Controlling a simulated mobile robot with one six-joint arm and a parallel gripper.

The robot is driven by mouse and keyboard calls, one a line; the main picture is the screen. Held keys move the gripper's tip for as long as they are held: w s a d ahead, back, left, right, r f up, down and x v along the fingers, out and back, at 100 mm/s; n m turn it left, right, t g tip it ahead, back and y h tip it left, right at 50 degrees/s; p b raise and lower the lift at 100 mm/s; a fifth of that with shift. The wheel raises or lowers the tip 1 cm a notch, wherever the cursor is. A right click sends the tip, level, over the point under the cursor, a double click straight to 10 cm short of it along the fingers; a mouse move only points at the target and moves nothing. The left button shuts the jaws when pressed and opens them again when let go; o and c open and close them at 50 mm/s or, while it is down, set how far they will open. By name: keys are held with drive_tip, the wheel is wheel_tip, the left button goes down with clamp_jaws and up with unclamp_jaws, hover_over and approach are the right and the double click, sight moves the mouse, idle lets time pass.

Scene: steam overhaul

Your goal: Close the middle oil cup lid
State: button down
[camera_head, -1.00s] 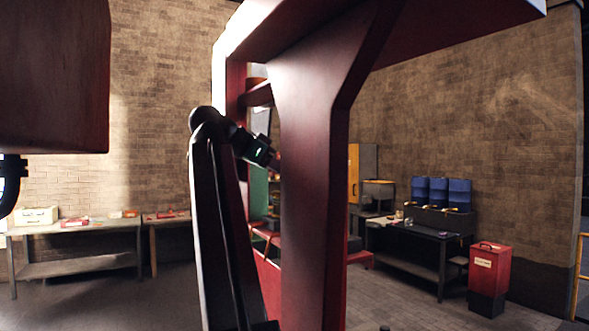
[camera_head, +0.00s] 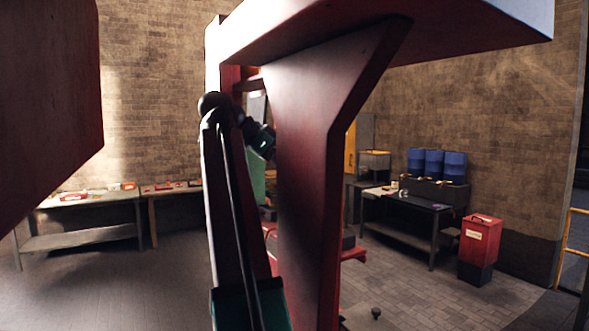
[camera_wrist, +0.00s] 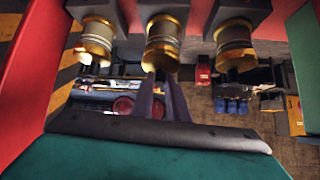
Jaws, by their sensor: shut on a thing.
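In the wrist view, three brass and pale glass oil cups hang in a row from grey blocks at the top of the upside-down picture. The middle oil cup (camera_wrist: 163,38) is straight ahead of my gripper (camera_wrist: 161,76). My two fingers reach its brass end, where its lid (camera_wrist: 162,60) is, and are shut on it. The lid's exact angle cannot be told. The left cup (camera_wrist: 97,40) and right cup (camera_wrist: 235,47) stand apart from my fingers. In the head view my fingers and the cups are hidden behind a red post.
The large red frame post (camera_head: 305,150) stands close beside my arm. A bench (camera_head: 85,235) is at the left wall.

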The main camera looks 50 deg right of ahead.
idle(0.4)
drive_tip(key=c, duration=1.7)
unclamp_jaws()
drive_tip(key=shift+c, duration=0.2)
drive_tip(key=shift+w+f+b, duration=0.1)
drive_tip(key=shift+f+b, duration=0.05)
drive_tip(key=shift+b, duration=1.1)
drive_tip(key=h+b, duration=0.1)
drive_tip(key=b, duration=0.4)
drive_tip(key=a+g+h+b, duration=0.1)
drive_tip(key=b, duration=0.4)
drive_tip(key=shift+w+a+h, duration=0.15)
drive_tip(key=shift+w+h, duration=0.1)
drive_tip(key=shift+h, duration=0.05)
drive_tip(key=h+b, duration=0.1)
drive_tip(key=b, duration=0.2)
drive_tip(key=a+g+h+b, duration=0.1)
drive_tip(key=h+b, duration=0.1)
drive_tip(key=b, duration=0.2)
drive_tip(key=a+g+h+b, duration=0.1)
drive_tip(key=b, duration=0.3)
drive_tip(key=shift+w, duration=0.35)
